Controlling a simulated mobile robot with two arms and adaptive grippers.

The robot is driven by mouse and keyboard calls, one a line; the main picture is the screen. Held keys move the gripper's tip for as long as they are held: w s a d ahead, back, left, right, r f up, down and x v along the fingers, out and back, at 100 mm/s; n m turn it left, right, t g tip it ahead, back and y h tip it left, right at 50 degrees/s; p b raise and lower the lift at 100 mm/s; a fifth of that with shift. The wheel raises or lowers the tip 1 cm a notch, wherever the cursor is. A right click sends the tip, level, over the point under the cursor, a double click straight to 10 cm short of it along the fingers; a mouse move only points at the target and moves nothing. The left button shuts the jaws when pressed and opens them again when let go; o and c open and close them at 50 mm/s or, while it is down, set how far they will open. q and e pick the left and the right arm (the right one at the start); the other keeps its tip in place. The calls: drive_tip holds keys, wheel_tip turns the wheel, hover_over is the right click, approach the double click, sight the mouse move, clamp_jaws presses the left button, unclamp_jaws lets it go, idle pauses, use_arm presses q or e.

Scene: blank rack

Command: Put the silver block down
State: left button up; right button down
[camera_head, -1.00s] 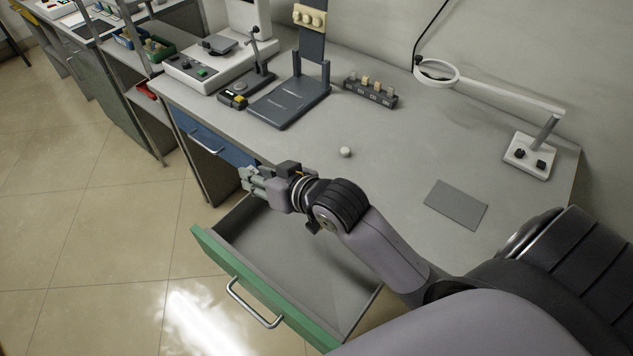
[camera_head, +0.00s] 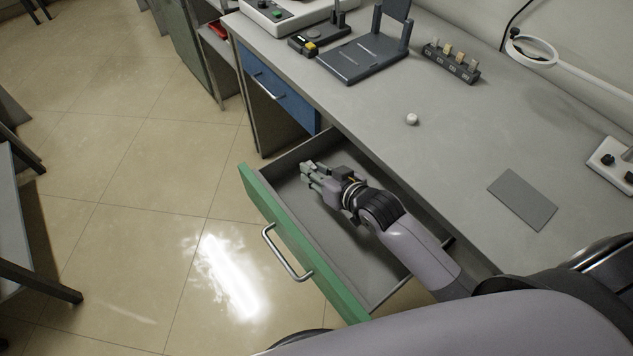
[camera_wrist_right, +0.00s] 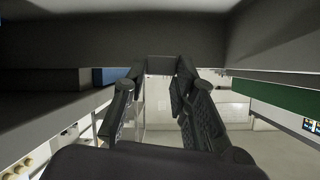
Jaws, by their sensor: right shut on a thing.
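My right gripper (camera_head: 308,173) is low over the open drawer, toward its far end, between the green front and the desk. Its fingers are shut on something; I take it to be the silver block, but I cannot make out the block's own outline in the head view. In the right wrist view the two dark fingers (camera_wrist_right: 158,108) show, and the held thing is not clearly told apart from them. The drawer (camera_head: 366,258) has a grey inside and a green front with a metal handle. My left gripper is not in view.
The grey desktop (camera_head: 460,150) carries a small white round piece (camera_head: 412,119), a flat grey plate (camera_head: 522,199), a dark stand (camera_head: 362,57) and a dark rack with several small blocks (camera_head: 451,63). A shut blue drawer (camera_head: 277,89) lies beyond the open one.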

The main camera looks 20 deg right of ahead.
drive_tip(key=shift+f+b, duration=0.3)
drive_tip(key=shift+f, duration=1.8)
drive_tip(key=shift+f, duration=0.1)
drive_tip(key=shift+f, duration=0.55)
drive_tip(key=c, duration=1.3)
unclamp_jaws()
drive_tip(key=shift+r, duration=0.55)
drive_tip(key=p+v, duration=0.1)
drive_tip(key=v, duration=1.1)
drive_tip(key=shift+r, duration=0.15)
